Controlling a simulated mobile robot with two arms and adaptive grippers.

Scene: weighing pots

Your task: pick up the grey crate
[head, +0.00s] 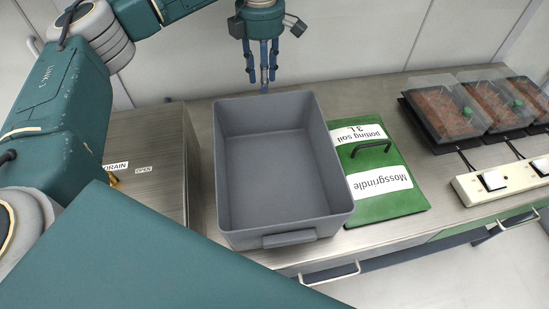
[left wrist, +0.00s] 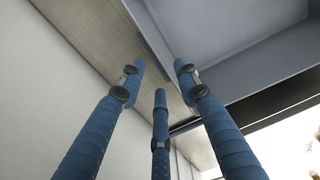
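The grey crate (head: 276,165) stands upright and empty on the steel bench, with a handle lip on its near side. Its grey wall (left wrist: 225,40) fills the upper right of the left wrist view. My left gripper (head: 264,72) points down at the crate's far rim, near the wall. Its three blue fingers (left wrist: 160,85) are spread apart with nothing between them. I cannot tell how high the fingertips are above the rim. My right gripper is not in view.
A green potting soil bag (head: 385,195) lies close to the crate's right side. A steel box (head: 145,155) marked drain stands close on its left. Covered trays (head: 470,105) and a white switch strip (head: 495,182) are farther right. The wall (head: 345,35) is behind.

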